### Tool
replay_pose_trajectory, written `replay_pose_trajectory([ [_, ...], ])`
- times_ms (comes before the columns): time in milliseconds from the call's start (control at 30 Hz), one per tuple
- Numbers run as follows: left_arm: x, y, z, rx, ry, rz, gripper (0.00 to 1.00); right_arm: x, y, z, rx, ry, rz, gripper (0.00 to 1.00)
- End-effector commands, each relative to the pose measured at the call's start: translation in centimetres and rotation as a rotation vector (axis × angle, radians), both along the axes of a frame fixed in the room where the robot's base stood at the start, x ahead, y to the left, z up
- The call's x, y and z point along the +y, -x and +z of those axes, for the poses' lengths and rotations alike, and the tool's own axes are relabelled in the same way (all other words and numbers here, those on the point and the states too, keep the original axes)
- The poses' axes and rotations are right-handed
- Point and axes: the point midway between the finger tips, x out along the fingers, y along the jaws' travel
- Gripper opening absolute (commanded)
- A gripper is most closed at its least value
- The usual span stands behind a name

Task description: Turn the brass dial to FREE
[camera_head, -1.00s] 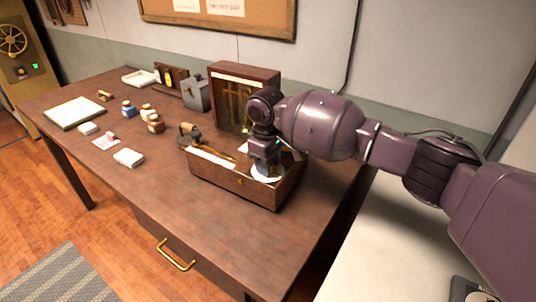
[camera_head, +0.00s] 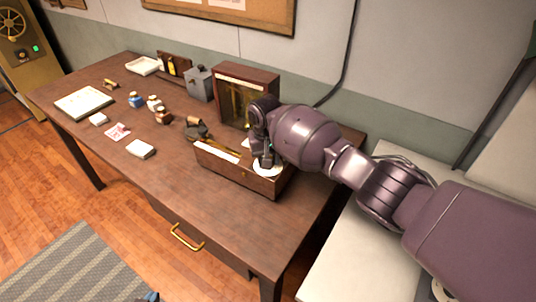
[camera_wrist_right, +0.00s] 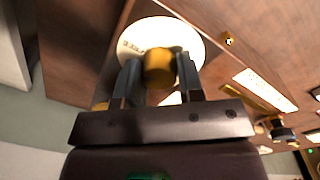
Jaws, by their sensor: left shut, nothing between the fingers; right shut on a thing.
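The brass dial knob (camera_wrist_right: 158,65) sits on a round white plate (camera_wrist_right: 150,32) in the right wrist view. Lettering shows upside down on the plate's left; the knob's pointing direction is unclear. In the head view the plate (camera_head: 268,171) is on the right end of a wooden box (camera_head: 238,171). My right gripper (camera_head: 264,160) comes down over it, and its fingers are shut on the knob, one on each side. My left gripper (camera_head: 151,297) barely shows at the bottom edge of the head view, shut and empty, far from the box.
A glass-fronted wooden case (camera_head: 246,75) stands behind the box. Small bottles (camera_head: 155,103), a grey metal container (camera_head: 199,84) and a white-topped board (camera_head: 83,102) are to the left on the table (camera_head: 180,190). The front of the table is clear.

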Motion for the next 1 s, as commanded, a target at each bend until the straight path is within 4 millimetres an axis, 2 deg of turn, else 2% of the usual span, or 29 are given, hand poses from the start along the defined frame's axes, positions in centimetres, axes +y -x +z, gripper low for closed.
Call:
replay_pose_trajectory([
  [333, -0.05, -0.2, 0.3, -0.008, 0.0, -0.001, 0.0, 0.02, 0.14, -0.22, 0.004, 0.001, -0.128, 0.11],
  [867, -0.13, -0.34, 0.43, -0.012, 0.002, -0.001, 0.0, -0.03, 0.08, -0.15, 0.003, 0.002, -0.149, 0.11],
  [900, -0.13, -0.35, 0.44, -0.012, 0.002, -0.001, 0.0, -0.03, 0.07, -0.15, 0.003, 0.002, -0.149, 0.41],
  [1000, -0.13, -0.34, 0.45, -0.012, 0.002, -0.001, 0.0, -0.02, 0.05, -0.11, 0.002, 0.002, -0.149, 0.56],
])
